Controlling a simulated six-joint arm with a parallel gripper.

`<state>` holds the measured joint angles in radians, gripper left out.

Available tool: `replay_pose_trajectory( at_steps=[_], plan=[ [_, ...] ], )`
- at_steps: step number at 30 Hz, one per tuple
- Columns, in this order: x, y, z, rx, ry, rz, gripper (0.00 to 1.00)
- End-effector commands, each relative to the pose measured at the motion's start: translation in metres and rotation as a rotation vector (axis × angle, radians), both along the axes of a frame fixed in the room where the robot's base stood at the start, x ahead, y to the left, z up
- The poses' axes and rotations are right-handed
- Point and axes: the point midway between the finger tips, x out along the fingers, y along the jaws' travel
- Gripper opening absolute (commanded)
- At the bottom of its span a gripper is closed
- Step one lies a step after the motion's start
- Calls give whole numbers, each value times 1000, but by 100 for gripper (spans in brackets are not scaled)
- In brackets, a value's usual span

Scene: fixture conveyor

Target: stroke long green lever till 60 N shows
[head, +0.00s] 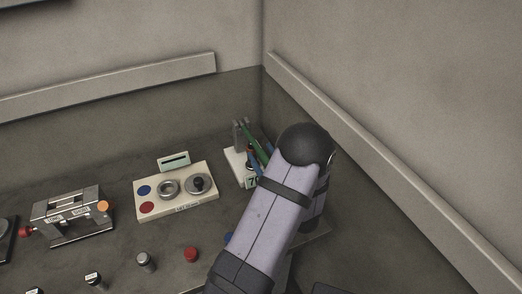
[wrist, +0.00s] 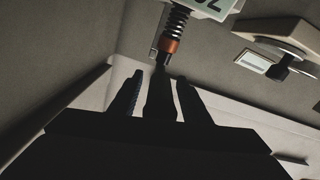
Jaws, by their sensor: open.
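The green lever (head: 255,138) shows in the head view, slanting above a white-based device (head: 235,168) near the back corner; my arm hides its lower part. A green readout (head: 252,182) on that device is partly covered; its figures are not surely legible. In the wrist view the readout (wrist: 208,7) is inverted and cut off, beside a spring plunger (wrist: 177,25) with an orange collar. My gripper (wrist: 160,82) is open, its dark fingers on either side of a dark bar. I cannot tell whether that bar is the lever, or whether anything touches it.
A cream panel (head: 177,207) with knobs and blue and red buttons stands left of the device. Further left are a metal fixture (head: 70,217) and, in front, several small pegs including a red one (head: 190,254). Walls with rails close in behind and at right.

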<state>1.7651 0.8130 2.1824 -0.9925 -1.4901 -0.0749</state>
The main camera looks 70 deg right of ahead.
Motion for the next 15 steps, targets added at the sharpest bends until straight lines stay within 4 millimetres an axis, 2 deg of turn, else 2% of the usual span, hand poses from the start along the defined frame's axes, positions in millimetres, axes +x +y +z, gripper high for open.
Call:
replay_pose_trajectory(
  at_steps=[4,14,15],
  plan=[
    [8,-7,1,1,-1,1,43],
    [9,-9,0,1,-1,-1,43],
    [9,-9,0,1,-1,-1,36]
  ],
)
